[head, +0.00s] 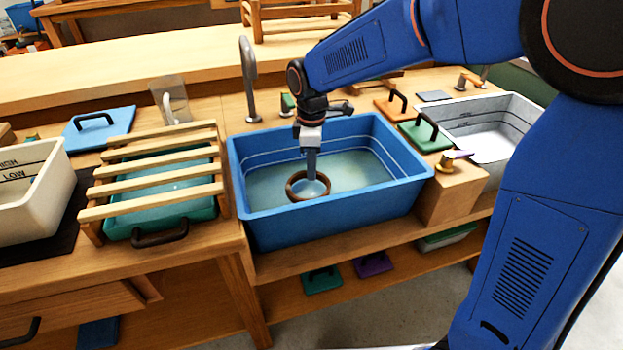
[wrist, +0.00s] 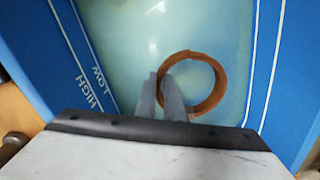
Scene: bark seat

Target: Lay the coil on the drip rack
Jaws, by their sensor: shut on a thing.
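The coil (head: 292,192) is a brown ring in the blue basin (head: 250,224), which holds cloudy, pale green water. My gripper (head: 312,178) reaches down into the basin and is shut on the coil's wall. In the wrist view the coil (wrist: 221,88) shows as an orange-brown ring, with my gripper's fingers (wrist: 166,88) at its left side. I cannot tell whether the coil touches the basin's bottom. The drip rack (head: 150,177), a frame of pale wooden slats, stands left of the basin over a green tray (head: 120,222). Its slats are bare.
A tap (head: 248,75) rises behind the basin. A cream tub (head: 30,205) stands at the far left and a grey-white tub (head: 500,125) at the right. A wooden block (head: 452,190) adjoins the basin's right side. A blue lid (head: 97,127) lies behind the rack.

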